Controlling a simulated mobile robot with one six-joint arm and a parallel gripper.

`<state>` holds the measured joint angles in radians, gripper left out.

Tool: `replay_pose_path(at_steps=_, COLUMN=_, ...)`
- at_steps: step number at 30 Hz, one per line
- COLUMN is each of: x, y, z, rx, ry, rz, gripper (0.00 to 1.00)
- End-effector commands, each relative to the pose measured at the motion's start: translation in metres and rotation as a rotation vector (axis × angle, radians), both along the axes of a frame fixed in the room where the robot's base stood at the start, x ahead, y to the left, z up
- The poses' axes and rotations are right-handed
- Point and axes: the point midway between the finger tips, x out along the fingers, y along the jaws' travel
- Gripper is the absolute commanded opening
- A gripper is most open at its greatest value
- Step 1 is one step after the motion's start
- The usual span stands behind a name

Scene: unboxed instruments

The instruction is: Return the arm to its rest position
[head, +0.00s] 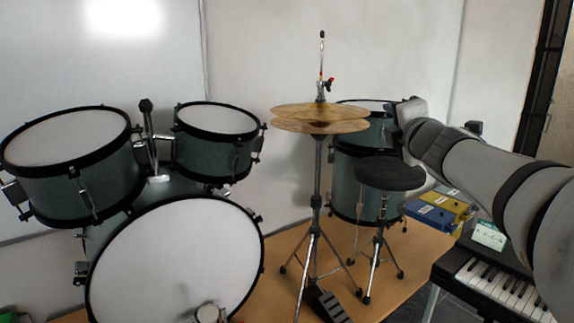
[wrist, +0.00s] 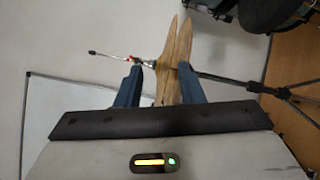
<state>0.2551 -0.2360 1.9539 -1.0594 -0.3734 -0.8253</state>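My arm (head: 485,170) reaches in from the right edge of the head view, stretched out over the keyboard side toward the drum kit. My gripper (head: 391,110) is at its far end, to the right of the hi-hat cymbals (head: 320,118) in the picture. In the wrist view my gripper (wrist: 160,66) has its two dark blue fingers apart. The cymbals (wrist: 176,60) show edge-on behind the gap between them. They appear to be beyond the fingers, and nothing looks gripped.
A bass drum (head: 175,265) and two toms stand left. A floor tom (head: 350,185) and black stool (head: 389,174) stand near the hi-hat stand (head: 316,190). Blue and yellow boxes (head: 445,208) and a keyboard (head: 495,285) lie below my arm.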

Motion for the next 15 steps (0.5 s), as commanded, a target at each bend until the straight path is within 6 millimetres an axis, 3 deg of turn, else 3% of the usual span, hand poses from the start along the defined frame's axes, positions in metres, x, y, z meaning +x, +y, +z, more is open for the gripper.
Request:
replay_pose_path(at_steps=5, x=-0.038, y=-0.02, z=-0.095, rx=0.541, ry=0.24, rz=-0.291, gripper=0.35)
replay_pose_path(at_steps=7, x=-0.063, y=-0.019, z=-0.143, rx=0.748, ry=0.364, rz=-0.417, gripper=0.35)
replay_pose_path(at_steps=12, x=-0.14, y=0.002, z=-0.245, rx=1.171, ry=0.629, rz=-0.744, gripper=0.35)
replay_pose_path(at_steps=15, x=-0.186, y=0.021, z=-0.289, rx=1.344, ry=0.767, rz=-0.925, gripper=0.35)
